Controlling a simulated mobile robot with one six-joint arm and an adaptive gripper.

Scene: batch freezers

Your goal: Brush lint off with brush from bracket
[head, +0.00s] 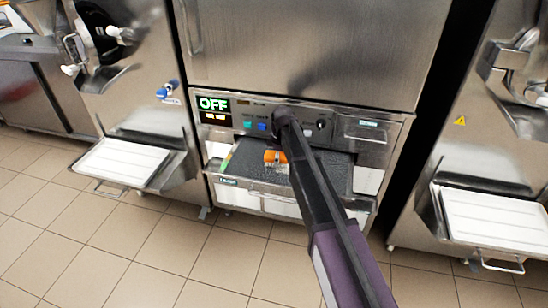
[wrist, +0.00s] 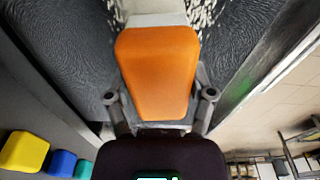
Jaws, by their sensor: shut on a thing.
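The brush has an orange handle (wrist: 158,70) and a pale head (wrist: 158,20) at the top of the wrist view. My gripper (wrist: 160,100) is shut on the handle, with a finger on each side. The brush (head: 272,156) also shows orange in the head view, in the low opening of the middle machine. The head lies over a dark grey textured panel (wrist: 60,50); its bristles are hidden, so contact is unclear. Whitish lint specks (wrist: 208,18) lie on the panel beside the head. The panel (head: 250,162) also shows in the head view. I cannot make out the bracket.
The control strip above the opening has a green OFF display (head: 213,104) and coloured buttons; a yellow button (wrist: 25,152) shows close in the wrist view. Trays on neighbouring machines jut out at left (head: 122,162) and right (head: 492,220). The tiled floor in front is clear.

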